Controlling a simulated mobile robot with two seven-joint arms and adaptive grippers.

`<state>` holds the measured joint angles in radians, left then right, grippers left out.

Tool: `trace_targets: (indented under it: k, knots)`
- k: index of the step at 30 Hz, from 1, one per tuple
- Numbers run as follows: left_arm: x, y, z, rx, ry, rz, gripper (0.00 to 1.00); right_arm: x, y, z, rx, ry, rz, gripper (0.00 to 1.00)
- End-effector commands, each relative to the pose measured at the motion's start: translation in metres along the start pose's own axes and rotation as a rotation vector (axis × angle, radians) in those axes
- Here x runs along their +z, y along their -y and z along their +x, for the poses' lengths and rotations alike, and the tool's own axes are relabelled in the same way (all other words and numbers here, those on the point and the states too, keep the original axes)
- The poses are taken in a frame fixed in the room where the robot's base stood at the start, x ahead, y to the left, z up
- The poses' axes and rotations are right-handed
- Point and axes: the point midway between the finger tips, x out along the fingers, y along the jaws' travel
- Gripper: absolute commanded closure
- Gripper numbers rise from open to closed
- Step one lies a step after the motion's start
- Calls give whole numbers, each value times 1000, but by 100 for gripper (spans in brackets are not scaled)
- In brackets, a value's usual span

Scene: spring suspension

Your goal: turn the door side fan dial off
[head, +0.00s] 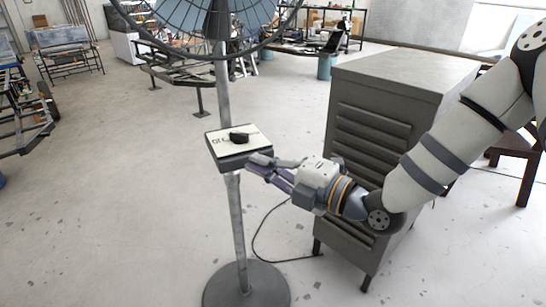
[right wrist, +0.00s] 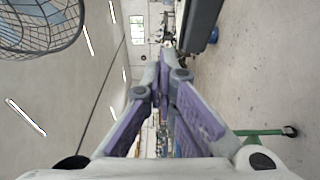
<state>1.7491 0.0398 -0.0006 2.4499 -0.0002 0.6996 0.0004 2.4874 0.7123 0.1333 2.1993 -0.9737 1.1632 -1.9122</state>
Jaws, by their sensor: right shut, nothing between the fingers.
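The fan's control box (head: 240,145) is a dark box with a pale top face, mounted on the grey fan pole (head: 238,230). A black dial (head: 239,137) sits on that face, with small markings at its left. My right gripper (head: 262,163) is shut and empty, its fingertips at the box's front right edge, below and right of the dial. I cannot tell if they touch the box. In the right wrist view the fingers (right wrist: 167,62) come together. The dial is not clearly visible there. My left gripper is out of view.
The fan's round cage (head: 210,20) is above the box and shows at the upper left in the right wrist view (right wrist: 40,22). A grey louvered cabinet (head: 385,120) stands right behind my right forearm. The round pole base (head: 246,290) and a cable are on the floor.

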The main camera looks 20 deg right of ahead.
Motion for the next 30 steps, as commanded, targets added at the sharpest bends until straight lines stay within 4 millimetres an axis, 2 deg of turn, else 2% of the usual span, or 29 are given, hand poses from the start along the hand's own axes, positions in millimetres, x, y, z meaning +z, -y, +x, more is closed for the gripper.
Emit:
trace_targets:
  k: [1, 10, 13, 18, 30]
  knots:
    - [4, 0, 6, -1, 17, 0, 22, 0, 7, 12, -8, -2, 3, 100]
    - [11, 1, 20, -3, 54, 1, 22, 4, 7, 74, -7, 4, 6, 100]
    - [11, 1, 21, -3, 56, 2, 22, 22, 4, 76, -4, 6, 4, 100]
    - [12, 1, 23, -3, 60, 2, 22, 37, 3, 80, -3, 3, 4, 100]
    - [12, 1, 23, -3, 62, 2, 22, 40, 3, 80, -2, -5, 4, 100]
